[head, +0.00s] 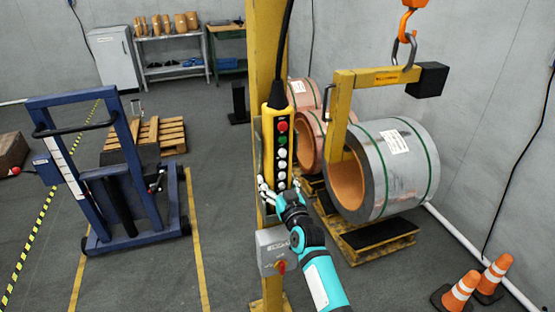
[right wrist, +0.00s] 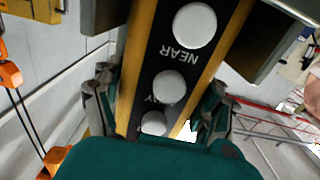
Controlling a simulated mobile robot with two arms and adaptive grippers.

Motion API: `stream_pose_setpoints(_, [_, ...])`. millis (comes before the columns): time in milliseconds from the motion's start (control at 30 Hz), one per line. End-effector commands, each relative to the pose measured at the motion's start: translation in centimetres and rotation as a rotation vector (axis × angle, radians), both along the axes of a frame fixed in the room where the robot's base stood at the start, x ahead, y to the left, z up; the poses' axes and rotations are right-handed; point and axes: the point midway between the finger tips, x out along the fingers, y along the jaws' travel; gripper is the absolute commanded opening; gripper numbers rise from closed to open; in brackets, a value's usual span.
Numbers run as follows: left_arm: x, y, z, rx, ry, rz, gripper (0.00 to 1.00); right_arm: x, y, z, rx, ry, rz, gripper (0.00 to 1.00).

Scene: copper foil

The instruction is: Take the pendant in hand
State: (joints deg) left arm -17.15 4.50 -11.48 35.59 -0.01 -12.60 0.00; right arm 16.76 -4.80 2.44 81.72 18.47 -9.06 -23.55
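The pendant (head: 266,134) is a long yellow control box with a dark button face and red, green and white buttons. It hangs upright on a black cable in front of the yellow post. My right gripper (head: 279,190) is at its lower end, with fingers on both sides. In the right wrist view, the pendant (right wrist: 138,62) runs between the two fingers of the right gripper (right wrist: 158,105). The fingers are close to its sides; whether both press on it I cannot tell. My left gripper is not in view.
A yellow post (head: 265,40) with a grey switch box (head: 270,240) stands right by the pendant. To the right, a yellow C-hook (head: 342,110) reaches into a large steel coil (head: 405,180) on a pallet. Traffic cones (head: 460,290) stand at lower right. A blue frame (head: 75,170) stands left.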

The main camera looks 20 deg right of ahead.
Motion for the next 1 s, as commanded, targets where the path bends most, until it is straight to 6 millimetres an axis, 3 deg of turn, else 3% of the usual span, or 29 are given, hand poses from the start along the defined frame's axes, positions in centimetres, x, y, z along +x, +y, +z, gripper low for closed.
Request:
stream_pose_setpoints(33, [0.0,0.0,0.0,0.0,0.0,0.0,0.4,0.0,0.0,0.0,0.0,0.0,0.0,0.58])
stream_pose_setpoints(400, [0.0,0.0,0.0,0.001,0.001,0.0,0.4,0.0,0.0,0.0,0.0,0.001,-0.001,0.12])
stream_pose_setpoints(867, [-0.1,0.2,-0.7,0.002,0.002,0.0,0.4,-0.3,0.0,0.9,0.001,-0.009,-0.001,0.12])
stream_pose_setpoints(1000, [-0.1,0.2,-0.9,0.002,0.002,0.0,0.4,-0.3,0.0,2.8,0.002,-0.012,0.0,0.12])
